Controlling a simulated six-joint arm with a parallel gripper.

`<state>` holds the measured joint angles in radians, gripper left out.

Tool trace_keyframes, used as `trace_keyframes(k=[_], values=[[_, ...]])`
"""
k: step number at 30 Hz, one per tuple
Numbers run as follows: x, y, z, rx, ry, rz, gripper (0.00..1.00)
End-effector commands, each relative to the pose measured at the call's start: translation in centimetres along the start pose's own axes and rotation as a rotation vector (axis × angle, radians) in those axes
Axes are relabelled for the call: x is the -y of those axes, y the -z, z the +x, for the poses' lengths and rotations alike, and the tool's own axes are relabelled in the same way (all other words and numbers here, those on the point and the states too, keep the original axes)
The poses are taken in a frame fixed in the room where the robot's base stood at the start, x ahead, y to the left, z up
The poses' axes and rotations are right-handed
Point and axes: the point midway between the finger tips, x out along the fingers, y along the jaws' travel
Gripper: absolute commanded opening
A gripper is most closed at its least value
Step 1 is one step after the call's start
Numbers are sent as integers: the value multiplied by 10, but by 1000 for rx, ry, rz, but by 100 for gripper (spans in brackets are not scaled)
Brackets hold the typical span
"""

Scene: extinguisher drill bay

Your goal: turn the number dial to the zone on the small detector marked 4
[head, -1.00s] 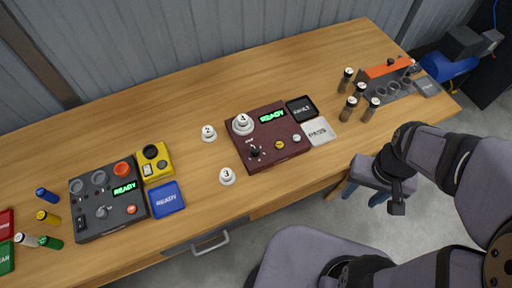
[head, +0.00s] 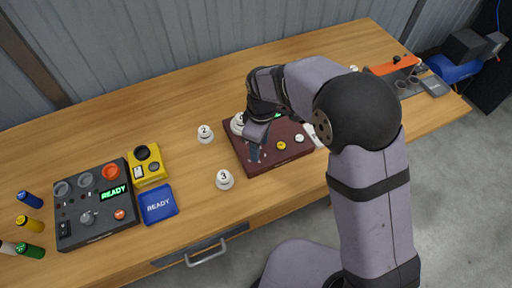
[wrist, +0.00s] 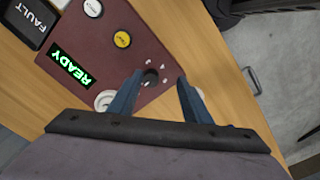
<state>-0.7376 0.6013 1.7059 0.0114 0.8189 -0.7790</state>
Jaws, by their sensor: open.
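The number dial (wrist: 151,77) is a small black knob with white marks around it on a maroon box (wrist: 152,38). In the wrist view it lies between the fingertips of my open gripper (wrist: 160,79); I cannot tell if they touch it. Detectors marked 2 (head: 205,133) and 3 (head: 224,179) stand left of the box.
The box has a lit READY display (wrist: 73,67), a yellow button (wrist: 122,39) and a white button (wrist: 92,8). A FAULT card (wrist: 30,20) lies beside it. A dark grey panel (head: 95,222), yellow device (head: 147,165) and blue READY card (head: 158,204) sit left.

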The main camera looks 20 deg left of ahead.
Motion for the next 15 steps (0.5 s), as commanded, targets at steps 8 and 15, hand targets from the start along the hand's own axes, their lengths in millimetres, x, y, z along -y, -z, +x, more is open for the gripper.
trace_keyframes(k=[8, 15], values=[[-20, 20, -26, -26, -42, -606, 44], [-16, 17, -26, -13, -28, -944, 44]])
